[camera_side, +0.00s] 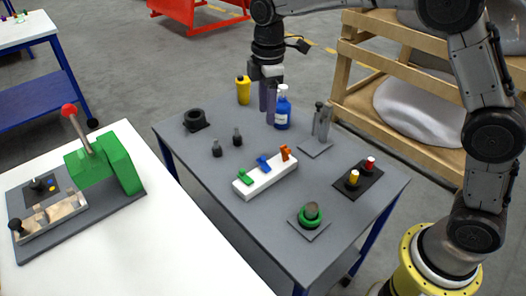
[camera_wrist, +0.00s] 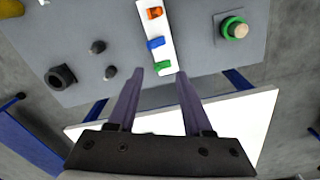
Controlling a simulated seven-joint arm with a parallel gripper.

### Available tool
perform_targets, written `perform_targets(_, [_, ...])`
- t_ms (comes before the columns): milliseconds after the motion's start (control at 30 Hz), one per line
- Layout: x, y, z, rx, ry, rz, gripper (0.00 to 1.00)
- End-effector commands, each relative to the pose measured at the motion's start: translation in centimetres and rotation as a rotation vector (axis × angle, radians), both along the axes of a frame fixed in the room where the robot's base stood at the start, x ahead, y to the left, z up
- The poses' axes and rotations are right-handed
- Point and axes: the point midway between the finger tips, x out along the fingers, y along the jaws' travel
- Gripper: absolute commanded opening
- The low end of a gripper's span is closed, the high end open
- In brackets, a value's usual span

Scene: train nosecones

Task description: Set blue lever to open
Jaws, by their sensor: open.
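The blue lever (camera_side: 263,162) is the middle one of three levers on a white block (camera_side: 266,176) on the grey table. A green lever (camera_side: 245,177) is on its left and an orange lever (camera_side: 286,152) on its right. The wrist view also shows the blue lever (camera_wrist: 155,43); its exact tilt is hard to tell. My gripper (camera_side: 268,104) points down, open and empty, over the far part of the table, apart from the block. In the wrist view its fingertips (camera_wrist: 160,74) appear around the block's green-lever end in the picture.
A blue bottle (camera_side: 282,108) and a yellow bottle (camera_side: 243,90) stand near my gripper. A black ring (camera_side: 196,120), two dark knobs, a grey cylinder piece (camera_side: 322,122), a green round button (camera_side: 311,212) and a black plate (camera_side: 357,180) surround the block.

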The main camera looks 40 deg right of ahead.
Motion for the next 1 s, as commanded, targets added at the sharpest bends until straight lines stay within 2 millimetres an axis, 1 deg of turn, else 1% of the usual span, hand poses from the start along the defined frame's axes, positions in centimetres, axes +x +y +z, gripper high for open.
perform_targets(33, [0.9,-0.1,-0.4,0.004,0.01,0.006,0.5])
perform_targets(100, [1.7,-0.1,-0.9,0.008,0.013,-0.007,0.5])
perform_targets(367, [1.8,-0.5,-3.3,0.003,0.03,-0.016,0.5])
perform_targets(467, [1.7,-0.5,-5.0,0.003,0.033,-0.016,0.5])
perform_targets(800, [1.8,-0.5,-11.6,0.003,0.03,-0.017,0.5])
perform_targets(900, [1.7,-0.5,-13.2,0.003,0.032,-0.017,0.5])
perform_targets(1000, [1.8,-0.5,-14.3,0.003,0.029,-0.017,0.5])
